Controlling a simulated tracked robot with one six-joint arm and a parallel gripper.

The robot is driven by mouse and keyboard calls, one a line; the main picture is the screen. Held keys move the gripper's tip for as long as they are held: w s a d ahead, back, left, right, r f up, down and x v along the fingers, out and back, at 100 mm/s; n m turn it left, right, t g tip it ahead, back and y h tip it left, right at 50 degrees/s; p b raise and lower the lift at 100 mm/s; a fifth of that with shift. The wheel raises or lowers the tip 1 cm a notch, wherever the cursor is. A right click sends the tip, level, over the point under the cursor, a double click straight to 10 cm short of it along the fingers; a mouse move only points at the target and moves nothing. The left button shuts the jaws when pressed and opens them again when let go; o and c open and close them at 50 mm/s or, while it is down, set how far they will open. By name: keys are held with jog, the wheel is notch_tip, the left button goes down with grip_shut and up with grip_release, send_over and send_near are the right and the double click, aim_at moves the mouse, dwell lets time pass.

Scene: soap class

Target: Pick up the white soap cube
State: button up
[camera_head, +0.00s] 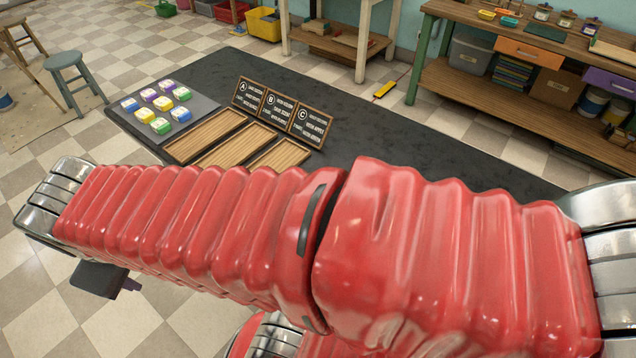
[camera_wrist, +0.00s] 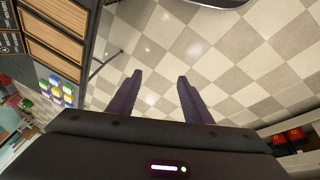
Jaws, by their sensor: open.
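Several soap cubes (camera_head: 163,103) sit in rows on a grey mat (camera_head: 203,103) at the left end of the dark table in the head view. Their sides are yellow, blue, purple and green, with pale tops; I cannot tell a wholly white one apart. The cubes (camera_wrist: 56,90) also show small at the left of the wrist view. My gripper (camera_wrist: 159,76) is open and empty, its two dark fingers apart over the checkered floor. It is off the table's near side, well away from the cubes. In the head view my red arm hides part of the table.
Wooden trays (camera_head: 235,146) lie right of the mat, with signs A, B and C (camera_head: 270,106) standing behind them. The dark table top (camera_head: 380,130) is bare to the right. Stools (camera_head: 67,60) stand at the left and a workbench (camera_head: 540,80) at the back right.

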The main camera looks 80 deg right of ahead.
jog(key=s+d+f+n+g+h, duration=0.3)
jog(key=d+f, duration=0.4)
jog(key=d, duration=0.5)
jog(key=s+d+f+n+g+h, duration=0.3)
jog(key=d+f, duration=0.4)
jog(key=d, duration=0.5)
jog(key=s+d+f+n+g+h, duration=0.3)
jog(key=s+d+f+n+h, duration=0.1)
jog(key=d, duration=0.9)
jog(key=shift+s+d+f+n, duration=0.1)
jog(key=shift+s+f+n, duration=0.15)
jog(key=shift+f+n, duration=0.25)
jog(key=shift+s+a+f+n, duration=0.1)
jog(key=shift+s+f+n, duration=0.2)
jog(key=shift+f, duration=0.45)
jog(key=shift+s+d+f+n, duration=0.1)
jog(key=shift+s+f+n, duration=0.15)
jog(key=shift+f+n, duration=0.25)
jog(key=shift+s+d+f, duration=0.1)
jog(key=shift+d+f, duration=0.15)
jog(key=shift+f, duration=0.3)
jog(key=shift+x, duration=4.3)
